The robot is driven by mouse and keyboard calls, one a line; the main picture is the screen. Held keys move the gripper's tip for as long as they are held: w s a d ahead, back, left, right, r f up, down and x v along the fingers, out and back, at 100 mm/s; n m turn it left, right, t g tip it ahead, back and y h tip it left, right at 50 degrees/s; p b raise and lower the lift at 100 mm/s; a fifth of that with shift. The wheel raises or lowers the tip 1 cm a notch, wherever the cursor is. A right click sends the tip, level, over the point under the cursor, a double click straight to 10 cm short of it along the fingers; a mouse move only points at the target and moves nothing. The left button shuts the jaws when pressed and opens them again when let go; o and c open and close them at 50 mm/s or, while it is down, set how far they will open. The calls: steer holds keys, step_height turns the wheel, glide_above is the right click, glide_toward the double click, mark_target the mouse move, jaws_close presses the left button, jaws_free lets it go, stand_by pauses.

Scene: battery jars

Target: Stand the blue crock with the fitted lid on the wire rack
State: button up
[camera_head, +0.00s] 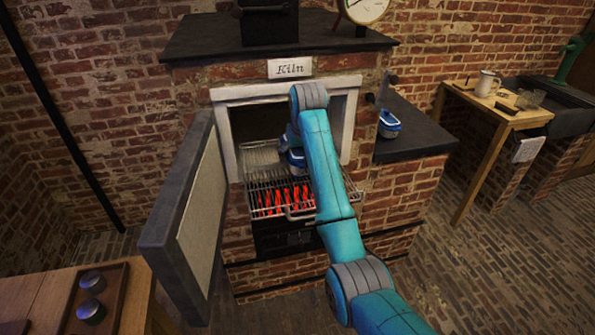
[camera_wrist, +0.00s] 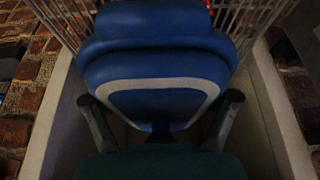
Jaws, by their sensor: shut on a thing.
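A blue crock with a pale band (camera_head: 296,161) is at the kiln mouth, just over or on the wire rack (camera_head: 268,196), partly hidden by my arm. In the wrist view the crock (camera_wrist: 157,70) fills the middle, with a blue upper part that looks like its lid. My gripper (camera_wrist: 160,108) is shut on it, one dark finger on each side. Rack wires show behind the crock. I cannot tell whether its base touches the rack. A second blue and white crock (camera_head: 389,124) sits on the dark side ledge.
The kiln door (camera_head: 185,215) stands open at left. Red glowing bars show beneath the rack's front. The dark ledge (camera_head: 415,137) has free room. A wooden tray (camera_head: 120,290) at lower left holds two dark round items. A wooden table (camera_head: 500,105) stands at right.

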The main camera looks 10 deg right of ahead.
steer(key=shift+f, duration=2.95)
steer(key=o, duration=1.6)
steer(key=shift+f, duration=0.15)
steer(key=shift+c, duration=0.2)
steer(key=v, duration=1.2)
steer(key=shift+s, duration=0.1)
